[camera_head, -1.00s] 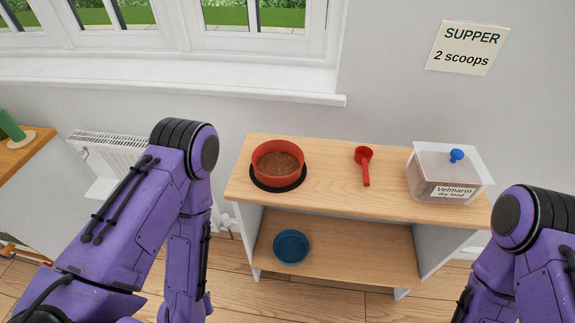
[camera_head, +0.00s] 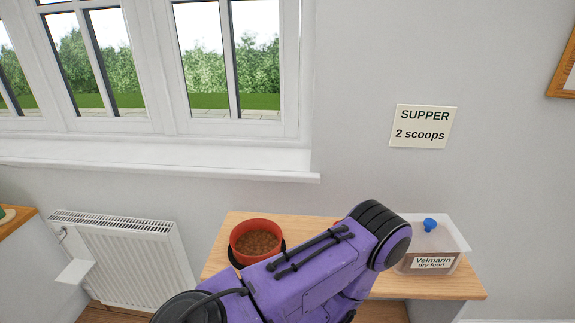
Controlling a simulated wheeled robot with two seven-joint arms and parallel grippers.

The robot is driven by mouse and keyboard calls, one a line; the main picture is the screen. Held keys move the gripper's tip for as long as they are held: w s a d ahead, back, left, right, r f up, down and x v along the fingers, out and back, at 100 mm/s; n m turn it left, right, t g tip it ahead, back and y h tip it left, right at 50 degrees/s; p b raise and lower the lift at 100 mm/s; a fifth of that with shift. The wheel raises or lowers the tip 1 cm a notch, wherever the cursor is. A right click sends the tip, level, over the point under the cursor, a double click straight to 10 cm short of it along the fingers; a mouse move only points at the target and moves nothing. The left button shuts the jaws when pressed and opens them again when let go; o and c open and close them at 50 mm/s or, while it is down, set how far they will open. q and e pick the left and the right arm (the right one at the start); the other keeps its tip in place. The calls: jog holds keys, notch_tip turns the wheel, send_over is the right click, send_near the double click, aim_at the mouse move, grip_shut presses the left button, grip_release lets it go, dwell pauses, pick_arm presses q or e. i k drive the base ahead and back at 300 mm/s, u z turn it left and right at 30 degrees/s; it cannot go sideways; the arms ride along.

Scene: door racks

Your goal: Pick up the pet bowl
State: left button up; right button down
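The pet bowl (camera_head: 257,240) is red and holds brown kibble. It stands upright on a dark round mat (camera_head: 235,259) at the left end of the wooden shelf unit's top. A purple arm of mine reaches across the front of the unit and covers the mat's lower right and the middle of the top. Neither of my grippers shows in the head view, so I cannot see whether they hold anything.
A clear food box (camera_head: 449,240) labelled Velmarin dry food, with a blue knob, stands at the top's right end (camera_head: 458,288). A white radiator (camera_head: 128,265) is at left below the window sill (camera_head: 160,162). A SUPPER, 2 scoops note (camera_head: 424,127) is on the wall.

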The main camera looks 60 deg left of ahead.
aim_at(254, 241)
jog(key=k, duration=0.8)
jog(key=u, duration=1.25)
jog(key=i, duration=0.2)
jog(key=u, duration=0.05)
